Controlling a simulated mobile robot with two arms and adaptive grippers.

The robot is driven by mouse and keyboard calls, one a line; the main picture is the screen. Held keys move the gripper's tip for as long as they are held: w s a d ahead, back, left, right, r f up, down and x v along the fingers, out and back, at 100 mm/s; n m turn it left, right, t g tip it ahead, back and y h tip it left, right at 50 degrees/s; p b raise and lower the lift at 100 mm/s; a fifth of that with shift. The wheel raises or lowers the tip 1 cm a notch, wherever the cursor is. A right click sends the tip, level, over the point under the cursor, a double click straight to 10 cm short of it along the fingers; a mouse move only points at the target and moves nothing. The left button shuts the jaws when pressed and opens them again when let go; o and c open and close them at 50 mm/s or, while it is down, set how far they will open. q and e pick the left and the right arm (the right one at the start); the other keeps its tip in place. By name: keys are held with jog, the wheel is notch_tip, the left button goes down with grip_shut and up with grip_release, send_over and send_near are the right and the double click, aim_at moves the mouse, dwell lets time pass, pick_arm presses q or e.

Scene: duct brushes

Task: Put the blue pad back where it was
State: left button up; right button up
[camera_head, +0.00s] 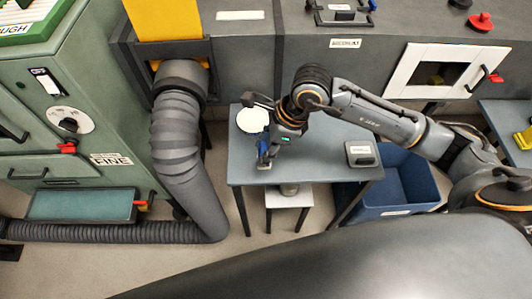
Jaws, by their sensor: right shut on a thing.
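My right gripper (266,158) reaches down over the left part of the grey-blue table (318,158). It is shut on a small blue thing (262,148), which appears to be the blue pad. The fingers hide much of it, and a pale grey edge shows at its lower end, close to the tabletop. I cannot tell if it touches the table. A white round disc (252,121) lies on the table just behind the gripper. My left gripper is not in view.
A grey block with a pale label (361,154) sits at the table's right. A blue bin (402,185) stands on the floor to the right. A thick grey duct hose (178,145) hangs left of the table. The table's middle is clear below my right arm.

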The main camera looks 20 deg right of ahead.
aim_at(265, 147)
jog(key=w+f, duration=0.1)
jog(key=w+d+f+b, duration=0.1)
jog(key=f, duration=0.1)
jog(key=w+f+b, duration=0.1)
jog(key=f, duration=0.1)
jog(key=shift+w+d, duration=0.15)
jog(key=shift+w, duration=0.15)
jog(key=f, duration=0.1)
jog(key=f+b, duration=0.2)
jog(key=shift+w+d+f, duration=0.1)
jog(key=shift+w+f, duration=0.15)
jog(key=shift+f, duration=0.15)
jog(key=shift+r, duration=0.1)
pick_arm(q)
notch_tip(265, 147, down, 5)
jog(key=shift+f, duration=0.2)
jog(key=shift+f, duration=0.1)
pick_arm(e)
jog(key=shift+f+b, duration=0.2)
jog(key=shift+b, duration=0.2)
jog(key=o, duration=1)
jog(key=shift+r, duration=0.15)
